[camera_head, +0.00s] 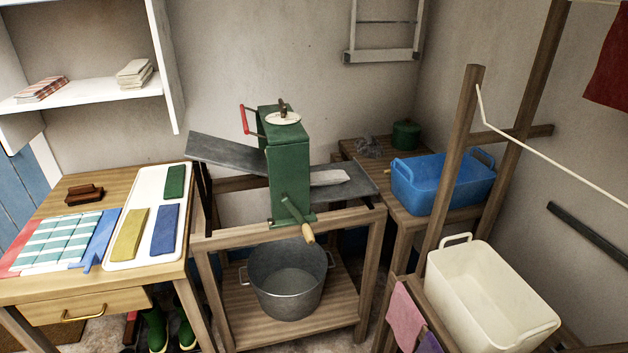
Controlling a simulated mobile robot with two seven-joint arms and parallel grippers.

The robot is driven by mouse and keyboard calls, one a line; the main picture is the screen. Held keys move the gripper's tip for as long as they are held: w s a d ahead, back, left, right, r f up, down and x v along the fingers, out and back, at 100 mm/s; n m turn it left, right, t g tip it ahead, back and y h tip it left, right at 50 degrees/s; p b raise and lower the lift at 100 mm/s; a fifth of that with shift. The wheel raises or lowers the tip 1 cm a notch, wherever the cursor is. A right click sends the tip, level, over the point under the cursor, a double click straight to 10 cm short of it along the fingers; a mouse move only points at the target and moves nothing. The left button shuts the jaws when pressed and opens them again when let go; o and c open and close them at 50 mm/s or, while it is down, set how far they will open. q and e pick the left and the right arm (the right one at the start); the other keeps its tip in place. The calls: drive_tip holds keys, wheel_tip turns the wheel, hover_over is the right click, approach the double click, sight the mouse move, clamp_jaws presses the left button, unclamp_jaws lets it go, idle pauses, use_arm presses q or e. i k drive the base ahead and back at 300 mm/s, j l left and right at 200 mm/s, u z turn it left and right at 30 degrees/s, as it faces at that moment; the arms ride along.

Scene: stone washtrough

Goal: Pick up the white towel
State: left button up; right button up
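A white, flat folded cloth, which looks like the white towel (329,177), lies on the grey board to the right of the green mangle (288,180). Its left end meets the mangle's body, and I cannot tell whether it continues between the rollers. Neither of my grippers is in view.
The mangle's crank has a wooden handle (308,233) at the front. A metal pot (289,285) stands below. A blue tub (443,184) and a cream tub (488,300) are at the right, near a wooden post (455,150) and line. Folded cloths lie on the left table (75,187).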

sight(334, 177)
drive_tip(key=z, duration=0.7)
drive_tip(key=i+j+z, duration=0.15)
drive_tip(key=z, duration=0.3)
drive_tip(key=i+j+z, duration=0.25)
drive_tip(key=z, duration=0.2)
